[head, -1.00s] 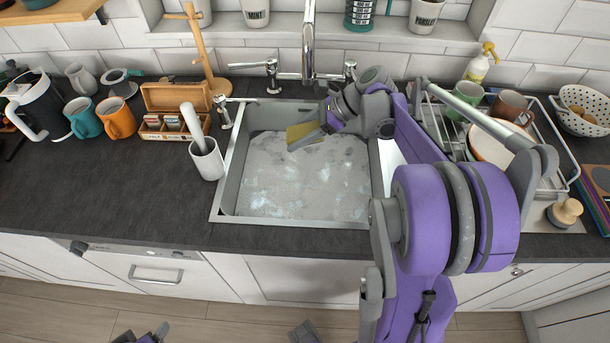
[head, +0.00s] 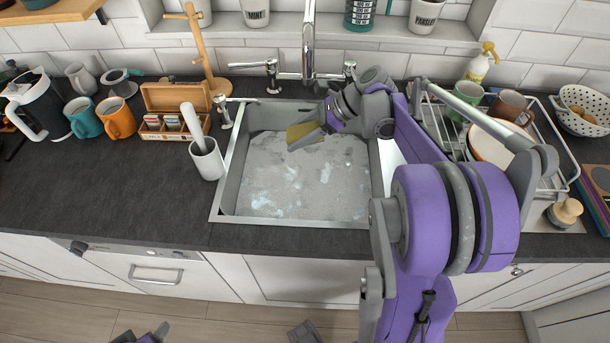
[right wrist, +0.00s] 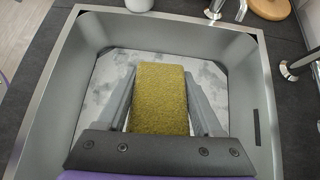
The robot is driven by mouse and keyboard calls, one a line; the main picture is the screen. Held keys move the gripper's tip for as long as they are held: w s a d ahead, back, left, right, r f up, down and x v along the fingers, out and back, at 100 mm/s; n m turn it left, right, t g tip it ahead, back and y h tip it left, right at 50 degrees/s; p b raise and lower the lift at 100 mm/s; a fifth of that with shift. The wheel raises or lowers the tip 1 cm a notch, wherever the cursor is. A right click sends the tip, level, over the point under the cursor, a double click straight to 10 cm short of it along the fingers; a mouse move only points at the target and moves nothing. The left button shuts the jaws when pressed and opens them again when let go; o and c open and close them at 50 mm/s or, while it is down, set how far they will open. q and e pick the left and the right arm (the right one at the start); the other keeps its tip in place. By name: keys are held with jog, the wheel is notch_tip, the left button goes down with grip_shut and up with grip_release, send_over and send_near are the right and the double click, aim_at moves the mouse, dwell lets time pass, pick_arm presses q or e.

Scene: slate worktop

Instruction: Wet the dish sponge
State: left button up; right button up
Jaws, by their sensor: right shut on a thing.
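The dish sponge (head: 303,133) is a yellow-olive block held over the sink (head: 228,190), near its back. My right gripper (head: 308,140) is shut on it. In the right wrist view the sponge (right wrist: 160,95) sits between the two grey fingers, its rough yellow face toward the camera. The sink holds grey-white, foamy-looking water (head: 300,185). I cannot tell whether the sponge's lower edge touches the water. The tap (head: 308,45) stands behind the sink, its spout above the sponge. Part of my left arm (head: 145,336) shows at the bottom edge; its jaws are not clear.
Left of the sink stand a white mortar with pestle (head: 206,158), a wooden box (head: 175,100), and an orange mug (head: 116,118). A wire dish rack (head: 558,150) with dishes stands at the right. The front left worktop is clear.

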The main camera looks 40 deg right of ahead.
aim_at(298, 131)
jog(key=shift+r, duration=0.1)
dwell(0.4)
jog(key=shift+r+p, duration=1.3)
jog(key=shift+r, duration=0.7)
jog(key=shift+f, duration=0.1)
